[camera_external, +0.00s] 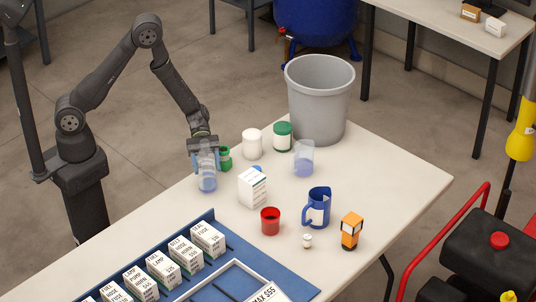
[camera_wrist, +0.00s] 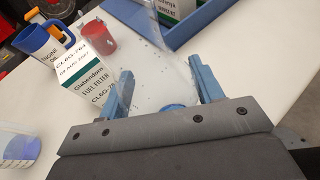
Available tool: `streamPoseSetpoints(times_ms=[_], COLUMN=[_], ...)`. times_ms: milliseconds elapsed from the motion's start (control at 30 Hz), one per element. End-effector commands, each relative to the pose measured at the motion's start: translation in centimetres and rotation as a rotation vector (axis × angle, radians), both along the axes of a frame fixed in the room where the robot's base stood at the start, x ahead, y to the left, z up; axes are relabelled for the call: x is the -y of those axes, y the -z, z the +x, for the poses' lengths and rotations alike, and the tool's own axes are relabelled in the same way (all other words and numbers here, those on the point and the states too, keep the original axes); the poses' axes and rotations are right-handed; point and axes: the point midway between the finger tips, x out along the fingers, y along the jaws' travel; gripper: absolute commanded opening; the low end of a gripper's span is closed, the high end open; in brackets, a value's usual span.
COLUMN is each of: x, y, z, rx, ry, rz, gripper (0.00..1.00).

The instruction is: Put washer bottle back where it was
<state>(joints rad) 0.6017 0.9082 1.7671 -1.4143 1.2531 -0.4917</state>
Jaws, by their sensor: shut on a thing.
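The washer bottle (camera_external: 207,178) is clear with blue liquid low inside. It is upright at the table's left edge in the external view. My gripper (camera_external: 204,148) is above it and shut on its upper part. In the wrist view the clear bottle (camera_wrist: 150,75) lies between the two blue fingers of my gripper (camera_wrist: 166,86), with a blue round part near the palm. I cannot tell whether its base touches the table.
A green item (camera_external: 224,158) stands close right of the bottle, then a white jar (camera_external: 252,144), a green-lidded jar (camera_external: 283,136) and a clear beaker (camera_external: 303,160). A white filter box (camera_external: 253,188), red cup (camera_external: 270,221) and blue mug (camera_external: 318,208) stand nearer. The right tabletop is clear.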

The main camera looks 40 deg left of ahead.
Motion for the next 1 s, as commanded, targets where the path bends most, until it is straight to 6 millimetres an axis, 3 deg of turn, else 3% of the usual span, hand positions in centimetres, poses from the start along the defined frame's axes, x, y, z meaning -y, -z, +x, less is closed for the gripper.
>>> streamPoseSetpoints(times_ms=[367, 400, 500, 867, 1000], x=[0.0, 0.0, 0.0, 0.0, -1.3], y=[0.4, 0.5, 0.4, 0.1, -0.5], z=[0.0, 0.0, 0.0, 0.0, 1.0], rx=[0.000, 0.000, 0.000, 0.001, 0.001], ry=[0.000, 0.000, 0.000, 0.000, -0.002], rz=[0.000, 0.000, 0.000, -0.001, -0.002], gripper=[0.28, 0.62, 0.82, 0.82, 0.82])
